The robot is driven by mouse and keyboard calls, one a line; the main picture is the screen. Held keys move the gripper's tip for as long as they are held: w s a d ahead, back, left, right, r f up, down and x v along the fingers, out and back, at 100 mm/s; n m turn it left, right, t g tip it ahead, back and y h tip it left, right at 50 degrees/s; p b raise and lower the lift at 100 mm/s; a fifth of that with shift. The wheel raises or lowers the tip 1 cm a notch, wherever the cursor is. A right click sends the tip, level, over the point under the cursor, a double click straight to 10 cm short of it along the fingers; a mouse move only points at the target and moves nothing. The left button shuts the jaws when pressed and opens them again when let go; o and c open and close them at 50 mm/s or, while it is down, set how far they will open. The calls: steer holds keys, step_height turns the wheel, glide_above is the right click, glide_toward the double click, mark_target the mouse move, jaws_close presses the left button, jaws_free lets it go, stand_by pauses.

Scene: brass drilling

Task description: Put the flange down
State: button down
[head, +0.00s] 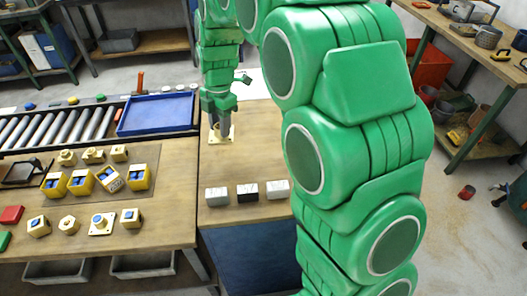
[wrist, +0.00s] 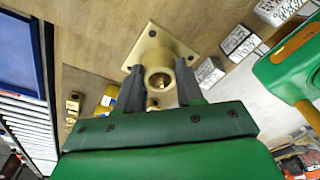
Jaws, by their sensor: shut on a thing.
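The flange (wrist: 160,45) is brass, with a square plate and a round hollow neck. My gripper (wrist: 160,88) is shut on its neck, one finger on each side. In the head view my gripper (head: 218,122) points down over the wooden table at the centre, with the flange (head: 230,138) at its fingertips, plate side down. The flange is at or just above the wood; I cannot tell whether it touches. My fingers hide part of it in the head view.
A blue tray (head: 157,113) lies to the left beside the roller conveyor (head: 60,125). Several brass parts and yellow boxes (head: 80,182) fill the left table. Bare wood surrounds the flange.

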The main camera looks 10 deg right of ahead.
steer(key=s+d+r+n, duration=0.1)
steer(key=s+d+r, duration=0.2)
steer(key=s+d, duration=0.95)
steer(key=shift+w+d+f, duration=0.1)
steer(key=shift+w+f, duration=1.65)
steer(key=shift+w, duration=0.75)
steer(key=shift+w+a+f, duration=0.1)
steer(key=shift+w+f, duration=1.65)
steer(key=shift+w, duration=0.7)
steer(key=shift+w+d+f, duration=0.1)
steer(key=shift+w+f, duration=1.65)
steer(key=shift+w, duration=0.75)
steer(key=shift+f, duration=1.5)
steer(key=shift+f, duration=0.15)
steer(key=c, duration=0.7)
jaws_free()
